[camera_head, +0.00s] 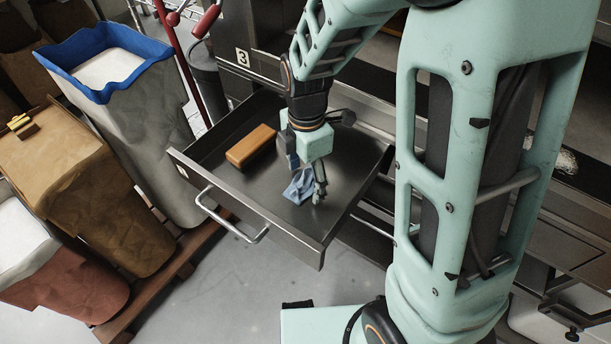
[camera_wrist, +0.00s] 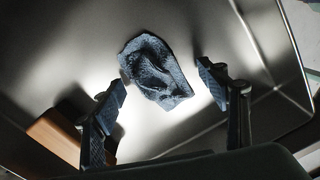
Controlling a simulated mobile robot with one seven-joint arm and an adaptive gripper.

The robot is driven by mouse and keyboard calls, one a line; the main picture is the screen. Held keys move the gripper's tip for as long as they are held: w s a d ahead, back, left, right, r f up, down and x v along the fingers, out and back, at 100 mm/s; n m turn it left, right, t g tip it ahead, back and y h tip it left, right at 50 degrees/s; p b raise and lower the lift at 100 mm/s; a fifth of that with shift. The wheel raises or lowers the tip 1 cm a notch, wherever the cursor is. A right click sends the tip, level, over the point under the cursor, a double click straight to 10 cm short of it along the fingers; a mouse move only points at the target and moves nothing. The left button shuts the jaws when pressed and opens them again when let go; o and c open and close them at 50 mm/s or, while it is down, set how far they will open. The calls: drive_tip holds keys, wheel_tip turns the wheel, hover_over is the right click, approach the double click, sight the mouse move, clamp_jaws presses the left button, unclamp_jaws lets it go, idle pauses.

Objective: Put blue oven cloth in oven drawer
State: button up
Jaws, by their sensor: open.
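The oven drawer (camera_head: 235,198) is a pulled-out metal drawer with a bar handle at its front. The blue oven cloth (camera_head: 300,187) lies crumpled inside it, on the right part of the drawer floor. In the wrist view the cloth (camera_wrist: 155,70) rests on the bare metal, ahead of and between the fingertips. My gripper (camera_head: 306,177) is inside the drawer, pointing down just over the cloth. In the wrist view my gripper (camera_wrist: 164,85) has its two fingers spread apart, and a gap shows between them and the cloth.
An orange-brown block (camera_head: 251,146) lies in the drawer, left of the cloth; it also shows at the lower left of the wrist view (camera_wrist: 55,138). Open sacks, one blue-rimmed (camera_head: 150,110), stand left of the drawer. The floor (camera_head: 215,290) before the drawer is clear.

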drive_tip(key=shift+c, duration=0.4)
drive_tip(key=c, duration=1.3)
